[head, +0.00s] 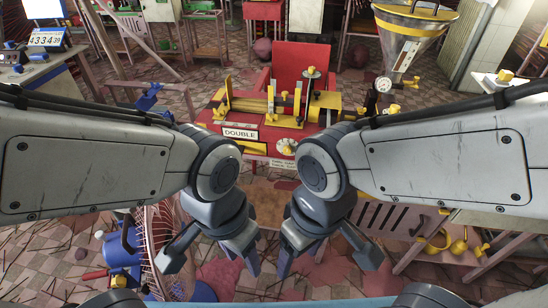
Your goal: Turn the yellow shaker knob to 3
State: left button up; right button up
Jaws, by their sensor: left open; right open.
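I cannot tell for certain which part is the yellow shaker knob, and no number 3 is readable. A small yellow knob-like part (118,281) sits low on a blue machine (122,248) at the lower left, beside a round rack of thin sticks. Other small yellow knobs are on the red bench and at the right. My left gripper (213,262) is open and empty, right of the blue machine, with its fingers pointing down. My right gripper (326,260) is open and empty just to its right. Neither touches a knob.
A red bench (212,115) with a yellow extruder and a "DOUBLE" sign (240,133) stands ahead, a red chair (304,65) behind it. A yellow-rimmed hopper (408,35) stands at the back right. A wooden stand (470,258) is lower right. Sticks litter the tiled floor.

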aim_at(287, 150)
jog(key=z, duration=1)
jog(key=k, duration=0.85)
jog(key=u, duration=1.15)
jog(key=i, duration=0.5)
